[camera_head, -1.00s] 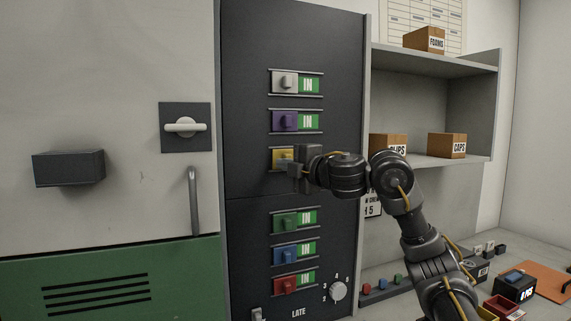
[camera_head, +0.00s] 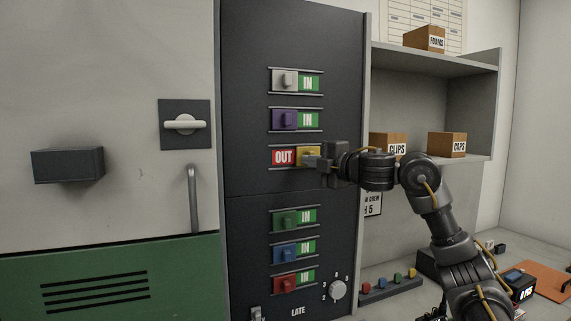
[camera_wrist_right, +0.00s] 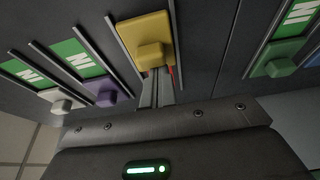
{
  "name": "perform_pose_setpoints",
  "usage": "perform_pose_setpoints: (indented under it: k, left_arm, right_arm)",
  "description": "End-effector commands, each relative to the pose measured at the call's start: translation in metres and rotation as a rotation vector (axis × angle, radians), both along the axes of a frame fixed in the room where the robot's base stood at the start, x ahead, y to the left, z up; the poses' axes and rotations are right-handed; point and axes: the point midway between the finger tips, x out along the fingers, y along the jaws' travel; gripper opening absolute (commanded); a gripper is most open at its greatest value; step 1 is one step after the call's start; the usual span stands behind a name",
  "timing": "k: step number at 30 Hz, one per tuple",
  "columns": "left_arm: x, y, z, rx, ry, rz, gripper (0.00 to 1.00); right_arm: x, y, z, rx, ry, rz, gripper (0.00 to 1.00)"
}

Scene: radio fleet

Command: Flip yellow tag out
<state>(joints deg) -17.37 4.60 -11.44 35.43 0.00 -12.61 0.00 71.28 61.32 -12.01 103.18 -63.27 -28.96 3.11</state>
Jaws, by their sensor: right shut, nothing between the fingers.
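The yellow tag (camera_head: 308,155) sits at the right end of its rail on the dark board, and the red OUT label (camera_head: 283,157) shows to its left. My right gripper (camera_head: 324,163) is at the yellow tag's right side, shut with nothing between its fingers. In the right wrist view the yellow tag (camera_wrist_right: 147,42) with its raised knob is just beyond my fingertips (camera_wrist_right: 157,90); I cannot tell whether they touch it. My left gripper is not in view.
White (camera_head: 284,82) and purple (camera_head: 285,120) tags above, and green (camera_head: 285,221), blue (camera_head: 285,254) and red (camera_head: 285,285) tags below, all show IN. A dial (camera_head: 338,290) is at lower right. Shelves with boxes (camera_head: 446,145) stand right of the board.

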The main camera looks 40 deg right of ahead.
Motion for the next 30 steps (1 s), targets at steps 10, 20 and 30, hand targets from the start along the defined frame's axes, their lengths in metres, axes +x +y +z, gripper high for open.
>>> perform_pose_setpoints:
  k: [10, 20, 30]
  left_arm:
    - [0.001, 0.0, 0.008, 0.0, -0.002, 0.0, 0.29]
    - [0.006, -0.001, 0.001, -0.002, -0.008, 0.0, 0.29]
    - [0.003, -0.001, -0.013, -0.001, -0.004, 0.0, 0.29]
  right_arm:
    - [0.002, 0.012, 0.002, -0.001, 0.001, 0.001, 0.0]
    - [-0.031, 0.04, -0.002, -0.007, -0.007, 0.003, 0.0]
    - [-0.083, 0.036, 0.0, -0.004, -0.003, 0.006, 0.0]
